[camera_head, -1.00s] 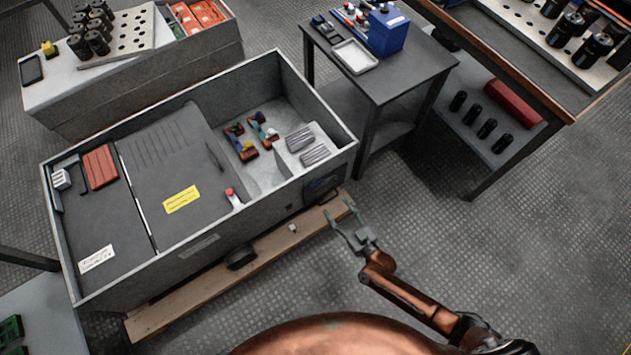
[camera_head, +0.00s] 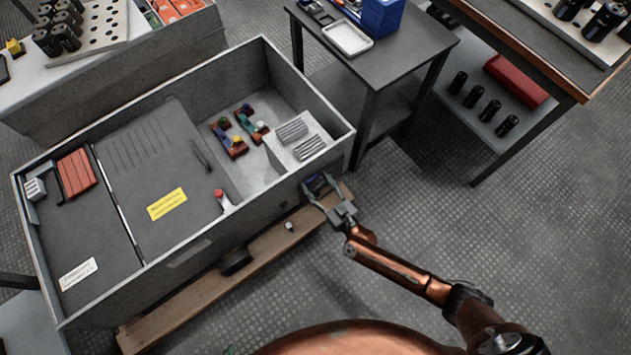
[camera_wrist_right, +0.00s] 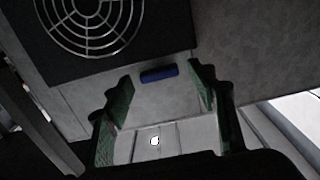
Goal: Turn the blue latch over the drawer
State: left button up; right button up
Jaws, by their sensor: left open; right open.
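The blue latch (camera_wrist_right: 159,74) is a short, level bar on the grey cabinet wall in the right wrist view. It lies between the green-padded fingertips of my right gripper (camera_head: 318,187), which is open; I cannot tell whether they touch it. Below the latch is a pale panel, seemingly the drawer (camera_wrist_right: 172,132), with a small white knob (camera_wrist_right: 155,141). In the head view the right gripper is at the front right end of the grey cabinet (camera_head: 195,250), and the latch cannot be made out.
A round fan grille (camera_wrist_right: 92,22) is up and left of the latch. A wooden plank (camera_head: 190,299) runs along the cabinet's foot. A dark side table (camera_head: 400,62) stands behind right. The floor to the right is free.

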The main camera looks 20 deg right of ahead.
jog(key=shift+c, duration=0.7)
jog(key=c, duration=1)
